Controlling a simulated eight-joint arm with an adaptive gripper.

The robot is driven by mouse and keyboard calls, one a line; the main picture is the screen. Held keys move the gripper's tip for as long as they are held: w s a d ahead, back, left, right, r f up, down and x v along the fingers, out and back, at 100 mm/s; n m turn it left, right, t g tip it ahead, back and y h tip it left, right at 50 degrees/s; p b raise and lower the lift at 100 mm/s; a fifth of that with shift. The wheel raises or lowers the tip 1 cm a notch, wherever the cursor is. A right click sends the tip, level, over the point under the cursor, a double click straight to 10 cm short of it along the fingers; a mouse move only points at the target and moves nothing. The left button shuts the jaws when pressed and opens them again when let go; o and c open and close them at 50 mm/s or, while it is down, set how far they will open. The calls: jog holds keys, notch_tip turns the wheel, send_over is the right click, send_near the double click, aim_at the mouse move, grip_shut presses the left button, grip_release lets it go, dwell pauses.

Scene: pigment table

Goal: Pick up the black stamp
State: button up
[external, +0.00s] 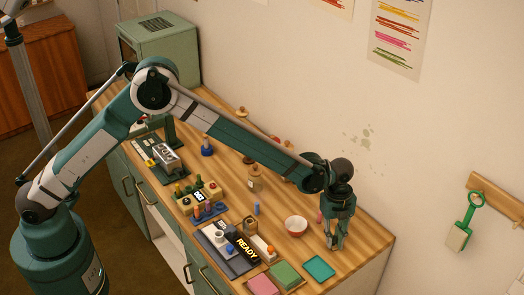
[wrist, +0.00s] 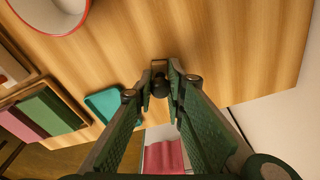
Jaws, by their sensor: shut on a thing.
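My gripper (external: 335,241) is low over the right end of the wooden table, to the right of the bowl and behind the teal tray. In the wrist view my gripper (wrist: 161,82) has its fingertips closed around a small dark object with a squarish brown end, which I take to be the black stamp (wrist: 160,87). The fingers hide much of it. In the external view I cannot make the stamp out between the fingers. Whether it touches the tabletop or hangs just above it, I cannot tell.
A white bowl with a red rim (external: 296,226) stands left of my gripper. A teal tray (external: 319,268) lies in front, beside green (external: 286,274) and pink (external: 262,285) pads. A dark READY sign (external: 243,248) is further left. Bare wood (wrist: 235,50) surrounds the fingertips.

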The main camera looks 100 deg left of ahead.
aim_at(334, 237)
jog(key=shift+r, duration=5)
